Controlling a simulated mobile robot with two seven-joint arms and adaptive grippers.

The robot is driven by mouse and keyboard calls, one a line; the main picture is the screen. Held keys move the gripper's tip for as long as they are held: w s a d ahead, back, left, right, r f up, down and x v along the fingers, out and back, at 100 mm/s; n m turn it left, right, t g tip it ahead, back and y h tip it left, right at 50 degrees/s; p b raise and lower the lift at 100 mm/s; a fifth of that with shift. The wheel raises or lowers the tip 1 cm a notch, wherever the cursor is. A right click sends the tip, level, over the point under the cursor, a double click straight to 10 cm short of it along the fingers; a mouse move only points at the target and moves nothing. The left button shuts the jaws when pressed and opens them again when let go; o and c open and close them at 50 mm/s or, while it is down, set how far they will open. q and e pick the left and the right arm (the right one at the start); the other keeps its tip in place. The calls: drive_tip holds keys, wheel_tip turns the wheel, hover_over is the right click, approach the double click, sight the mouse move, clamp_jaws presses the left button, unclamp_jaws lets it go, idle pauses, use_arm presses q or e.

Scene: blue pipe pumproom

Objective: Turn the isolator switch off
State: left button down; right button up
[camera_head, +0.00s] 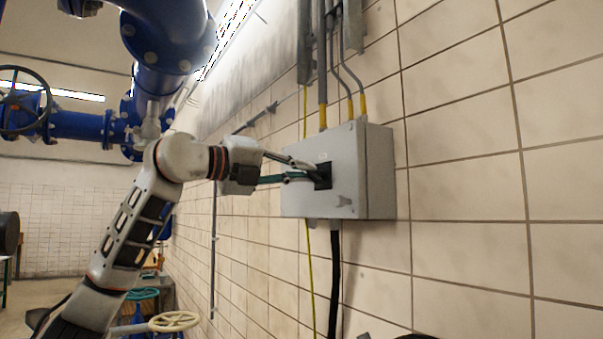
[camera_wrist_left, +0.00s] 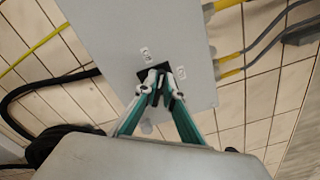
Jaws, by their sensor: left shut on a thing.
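The isolator switch (camera_head: 323,176) is a black rotary handle on the front of a grey wall box (camera_head: 377,170). My left gripper (camera_head: 316,171) reaches it from the left and its fingertips are at the handle, shut on it. In the left wrist view the two green-and-grey fingers (camera_wrist_left: 160,92) close on the handle, which is mostly hidden between them. The black plate (camera_wrist_left: 88,75) of the switch shows behind the fingertips. Two small white labels sit beside it; their text is too small to read. My right gripper is not in view.
Grey conduits with yellow ends (camera_head: 322,115) enter the box from above. A black cable (camera_head: 335,280) and a yellow-green wire run down below it. The tiled wall right of the box is clear.

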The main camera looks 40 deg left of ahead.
use_arm(q)
drive_tip(key=shift+a+f+n, duration=0.1)
drive_tip(key=shift+n, duration=0.8)
drive_tip(key=n, duration=0.2)
drive_tip(key=n+b, duration=0.1)
drive_tip(key=n, duration=0.1)
drive_tip(key=shift+f, duration=0.25)
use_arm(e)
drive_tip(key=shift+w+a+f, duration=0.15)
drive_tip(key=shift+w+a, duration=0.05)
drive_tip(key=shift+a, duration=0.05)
use_arm(q)
drive_tip(key=shift+a+n, duration=0.1)
drive_tip(key=shift+n, duration=0.2)
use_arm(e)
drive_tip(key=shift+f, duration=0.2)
use_arm(q)
drive_tip(key=c, duration=2.2)
unclamp_jaws()
drive_tip(key=shift+o, duration=0.2)
drive_tip(key=shift+w, duration=0.15)
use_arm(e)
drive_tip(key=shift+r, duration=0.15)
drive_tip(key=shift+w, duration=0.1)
